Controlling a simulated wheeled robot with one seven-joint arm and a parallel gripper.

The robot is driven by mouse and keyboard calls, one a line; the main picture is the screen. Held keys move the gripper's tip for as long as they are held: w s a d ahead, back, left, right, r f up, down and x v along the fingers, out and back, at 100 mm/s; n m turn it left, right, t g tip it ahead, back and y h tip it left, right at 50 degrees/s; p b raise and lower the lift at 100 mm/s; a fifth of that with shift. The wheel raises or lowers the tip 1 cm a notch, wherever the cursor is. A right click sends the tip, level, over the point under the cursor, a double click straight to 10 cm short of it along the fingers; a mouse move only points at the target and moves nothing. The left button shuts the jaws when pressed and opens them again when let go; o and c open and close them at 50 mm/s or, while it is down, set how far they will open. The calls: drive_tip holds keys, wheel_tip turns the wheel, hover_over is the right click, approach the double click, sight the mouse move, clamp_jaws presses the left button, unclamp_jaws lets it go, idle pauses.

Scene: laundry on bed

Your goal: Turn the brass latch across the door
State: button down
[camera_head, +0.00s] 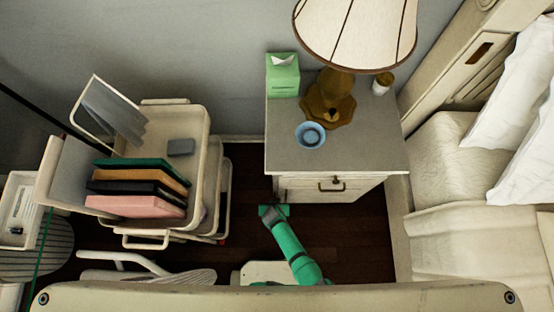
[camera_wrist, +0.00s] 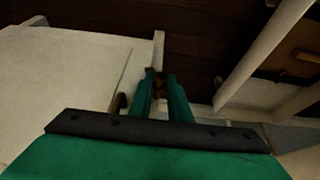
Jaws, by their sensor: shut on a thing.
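The brass latch (camera_wrist: 158,87) shows as a small brownish piece between my fingertips in the wrist view; most of it is hidden by the fingers. My green gripper (camera_wrist: 161,80) is shut on it, and its exact angle cannot be told. A pale panel (camera_wrist: 65,75), which looks like the door, fills the left of the wrist view, with a brass handle (camera_wrist: 120,103) near its edge. In the head view my gripper (camera_head: 272,210) is at the lower left front corner of the nightstand (camera_head: 370,145); the latch is hidden there.
On the nightstand stand a lamp (camera_head: 330,98), a blue bowl (camera_head: 310,135), a green tissue box (camera_head: 283,75) and a small jar (camera_head: 382,83). A cart (camera_head: 185,125) with several folded or stacked items stands left. The bed (camera_head: 460,235) is right. Dark floor (camera_head: 350,235) is clear between.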

drive_tip(key=shift+d+f, duration=0.1)
drive_tip(key=shift+d, duration=0.05)
drive_tip(key=c, duration=1.6)
unclamp_jaws()
drive_tip(key=shift+s+d, duration=0.1)
drive_tip(key=shift+c, duration=0.2)
drive_tip(key=v, duration=1.1)
drive_tip(key=shift+a, duration=0.25)
drive_tip(key=shift+c, duration=0.2)
